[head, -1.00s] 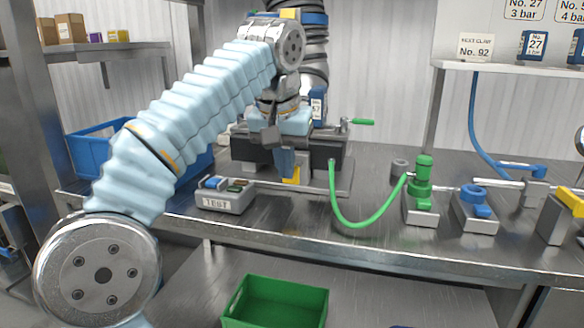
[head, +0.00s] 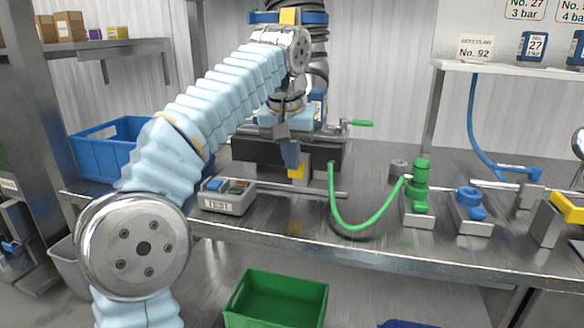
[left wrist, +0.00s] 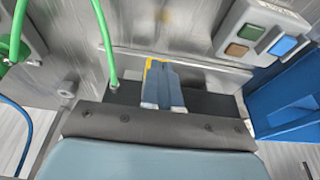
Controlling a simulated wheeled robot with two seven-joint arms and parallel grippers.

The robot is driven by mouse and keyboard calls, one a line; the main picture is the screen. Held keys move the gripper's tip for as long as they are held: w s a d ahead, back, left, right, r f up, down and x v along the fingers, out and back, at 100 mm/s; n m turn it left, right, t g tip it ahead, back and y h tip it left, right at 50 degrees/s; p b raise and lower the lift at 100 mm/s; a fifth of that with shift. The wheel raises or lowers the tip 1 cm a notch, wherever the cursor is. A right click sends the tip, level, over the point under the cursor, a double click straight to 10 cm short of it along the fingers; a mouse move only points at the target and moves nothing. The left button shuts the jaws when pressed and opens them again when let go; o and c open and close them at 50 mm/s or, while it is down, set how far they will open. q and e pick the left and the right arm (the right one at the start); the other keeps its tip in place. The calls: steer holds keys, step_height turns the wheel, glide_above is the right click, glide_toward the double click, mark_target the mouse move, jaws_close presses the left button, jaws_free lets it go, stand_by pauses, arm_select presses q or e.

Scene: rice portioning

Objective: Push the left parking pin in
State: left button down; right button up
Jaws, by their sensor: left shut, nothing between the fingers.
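My left gripper (head: 290,156) hangs fingers down in front of the dark block (head: 245,151) at the back of the bench. Its blue-grey fingers are shut and empty; they show in the left wrist view (left wrist: 162,88) too. A small yellow part (head: 297,173) is right at the fingertips, and its edge shows beside them in the left wrist view (left wrist: 150,66). I cannot tell whether the fingers touch it. No part can be clearly made out as the left parking pin; the gripper and arm cover part of the block. My right gripper is out of view.
A grey TEST box (head: 228,202) stands left of the fingers. A green hose (head: 350,226) loops right to a green fitting (head: 420,178). A blue fitting (head: 470,197) stands beyond it. A blue crate (head: 103,150) is behind my arm; a green crate (head: 275,302) is below.

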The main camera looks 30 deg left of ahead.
arm_select(q)
steer(key=v, duration=0.6)
steer(key=shift+r, duration=0.3)
steer(key=shift+s, duration=0.1)
